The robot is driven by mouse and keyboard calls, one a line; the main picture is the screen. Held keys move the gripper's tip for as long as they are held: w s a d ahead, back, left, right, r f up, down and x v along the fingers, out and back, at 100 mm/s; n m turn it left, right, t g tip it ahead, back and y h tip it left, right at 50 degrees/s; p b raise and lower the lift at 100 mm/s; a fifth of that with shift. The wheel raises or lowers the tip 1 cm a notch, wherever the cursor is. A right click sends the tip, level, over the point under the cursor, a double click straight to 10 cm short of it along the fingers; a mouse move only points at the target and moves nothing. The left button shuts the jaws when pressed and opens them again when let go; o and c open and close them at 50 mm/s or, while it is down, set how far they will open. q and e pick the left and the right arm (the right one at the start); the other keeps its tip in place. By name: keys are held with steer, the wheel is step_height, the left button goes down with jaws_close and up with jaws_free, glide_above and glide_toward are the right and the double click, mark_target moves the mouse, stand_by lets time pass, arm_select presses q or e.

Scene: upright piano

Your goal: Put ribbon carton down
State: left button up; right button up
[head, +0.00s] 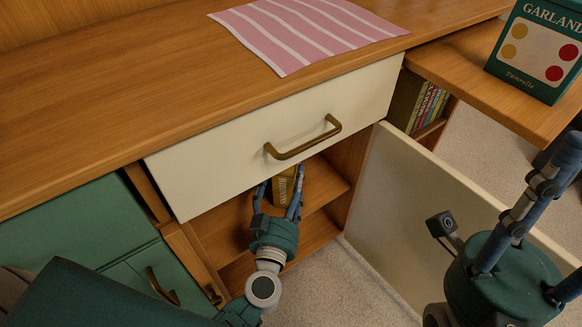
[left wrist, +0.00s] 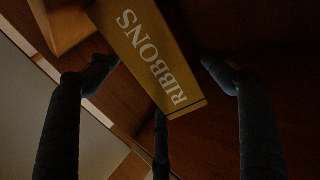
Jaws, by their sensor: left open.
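The ribbon carton (head: 285,186) is a yellow-brown box with "RIBBONS" on its side. It is inside the open compartment under the cream drawer, above the wooden shelf (head: 322,187). My left gripper (head: 279,192) is open, reaching into the compartment, with its fingers around the carton. In the left wrist view the carton (left wrist: 150,58) lies between the spread fingers (left wrist: 158,75), with gaps on both sides. Its base is hidden, so contact with the shelf cannot be judged. My right gripper (head: 505,225) is at the right, its fingers spread and empty.
A cream drawer front (head: 270,115) with a brass handle hangs directly above the left gripper. An open cream door (head: 420,205) stands to the right. A green garland carton (head: 535,50) sits on the right-hand wooden surface. A pink striped cloth (head: 305,30) lies on top.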

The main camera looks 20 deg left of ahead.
arm_select(q)
steer(key=s, duration=0.4)
steer(key=s+p, duration=0.1)
steer(key=s, duration=0.1)
steer(key=shift+s+d, duration=0.15)
steer(key=shift+d, duration=0.25)
